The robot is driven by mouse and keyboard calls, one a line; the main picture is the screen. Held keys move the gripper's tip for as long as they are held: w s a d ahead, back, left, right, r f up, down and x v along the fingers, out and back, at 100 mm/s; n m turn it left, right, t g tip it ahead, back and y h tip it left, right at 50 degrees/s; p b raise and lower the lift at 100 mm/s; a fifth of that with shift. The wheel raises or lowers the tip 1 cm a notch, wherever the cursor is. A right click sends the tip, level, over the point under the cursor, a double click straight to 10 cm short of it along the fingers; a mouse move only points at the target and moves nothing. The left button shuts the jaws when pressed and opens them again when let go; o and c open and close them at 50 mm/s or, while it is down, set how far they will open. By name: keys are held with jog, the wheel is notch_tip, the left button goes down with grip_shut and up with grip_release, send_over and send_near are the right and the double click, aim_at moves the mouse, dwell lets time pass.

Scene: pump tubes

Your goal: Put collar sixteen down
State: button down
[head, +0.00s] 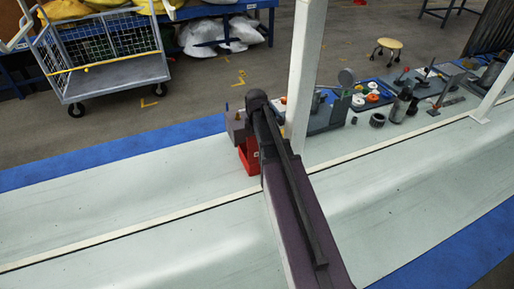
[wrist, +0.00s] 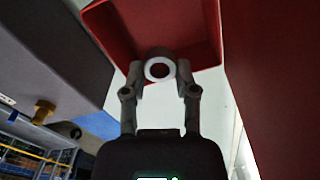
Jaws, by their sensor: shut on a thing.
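Collar sixteen, a small white ring (wrist: 151,60), is held between the fingertips of my gripper (wrist: 160,72) in the wrist view. The fingers are shut on its two sides and its dark centre hole faces the camera. Behind the collar is an open red bin (wrist: 208,20), with its rim and inner walls in view. Whether the collar is inside the bin or only in front of it, I cannot tell. In the head view the red bin (head: 248,158) shows partly, behind my arm, which hides the gripper and collar.
A grey block (wrist: 60,45) is at the left of the wrist view, and a red surface (wrist: 275,80) fills the right. In the head view, a tray of rings (head: 372,94) and several tools stand right of a white post (head: 304,70). The pale bench at left (head: 130,195) is clear.

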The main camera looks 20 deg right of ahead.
jog(key=shift+f, duration=0.1)
jog(key=shift+f+b, duration=1.8)
jog(key=shift+b, duration=0.15)
jog(key=shift+f+b, duration=0.6)
jog(key=shift+c, duration=2)
grip_release()
jog(key=shift+r, duration=0.1)
notch_tip(320, 180, up, 13)
jog(key=p, duration=1.3)
